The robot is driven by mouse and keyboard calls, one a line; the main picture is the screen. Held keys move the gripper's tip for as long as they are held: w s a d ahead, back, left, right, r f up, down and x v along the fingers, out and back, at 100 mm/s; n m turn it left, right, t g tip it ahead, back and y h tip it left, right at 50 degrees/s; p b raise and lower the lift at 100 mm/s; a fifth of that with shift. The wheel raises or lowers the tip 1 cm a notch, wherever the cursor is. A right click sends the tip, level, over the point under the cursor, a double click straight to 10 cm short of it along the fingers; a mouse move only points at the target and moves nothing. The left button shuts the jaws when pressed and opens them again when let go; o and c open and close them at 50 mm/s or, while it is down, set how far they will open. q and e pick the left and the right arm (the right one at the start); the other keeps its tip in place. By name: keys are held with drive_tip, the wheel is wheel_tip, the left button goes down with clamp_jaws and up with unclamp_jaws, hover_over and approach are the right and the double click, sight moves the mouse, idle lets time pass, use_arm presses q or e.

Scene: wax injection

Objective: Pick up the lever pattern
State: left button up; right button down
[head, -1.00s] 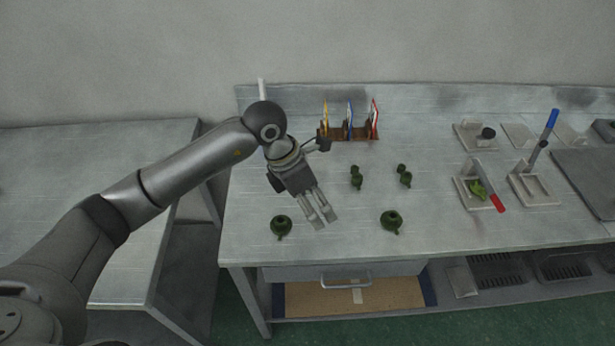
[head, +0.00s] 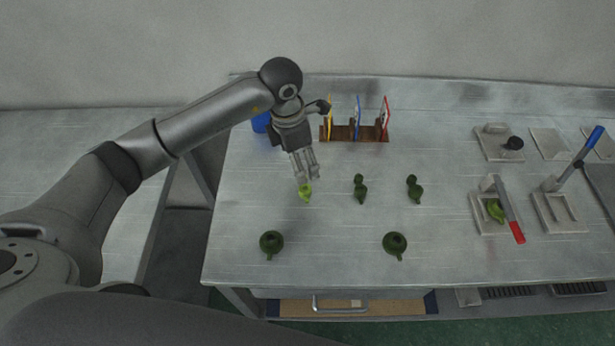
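A small light green pattern (head: 305,193) lies on the metal table, just below my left gripper's fingertips in the head view. It may be the lever pattern; its upper part is hidden by the fingers. My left gripper (head: 305,177) points down and toward the front of the table, its fingers a little apart. I cannot tell whether the fingertips touch the pattern. My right gripper is not in view.
Dark green patterns stand nearby: two slim ones (head: 360,189) (head: 414,189) and two rounder ones (head: 271,243) (head: 395,245). A brown rack (head: 356,133) with coloured cards stands behind. Clamp fixtures (head: 486,200) are at right.

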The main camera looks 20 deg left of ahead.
sight(304, 185)
use_arm(q)
drive_tip(key=f, duration=0.1)
drive_tip(key=s+f, duration=0.1)
drive_tip(key=shift+d+f+p, duration=0.15)
drive_tip(key=shift+f+p, duration=0.15)
drive_tip(key=shift+f, duration=0.1)
drive_tip(key=shift+w+f, duration=0.1)
drive_tip(key=shift+f, duration=0.2)
drive_tip(key=shift+w+f+p, duration=0.15)
drive_tip(key=shift+f+p, duration=0.2)
drive_tip(key=shift+p, duration=0.05)
drive_tip(key=f+p, duration=0.1)
drive_tip(key=f, duration=0.2)
drive_tip(key=shift+d+f+p, duration=0.15)
drive_tip(key=shift+d+p, duration=0.05)
drive_tip(key=shift+p, duration=0.1)
drive_tip(key=shift+f, duration=0.35)
drive_tip(key=shift+w+f, duration=0.15)
drive_tip(key=shift+f, duration=0.05)
drive_tip(key=c, duration=0.9)
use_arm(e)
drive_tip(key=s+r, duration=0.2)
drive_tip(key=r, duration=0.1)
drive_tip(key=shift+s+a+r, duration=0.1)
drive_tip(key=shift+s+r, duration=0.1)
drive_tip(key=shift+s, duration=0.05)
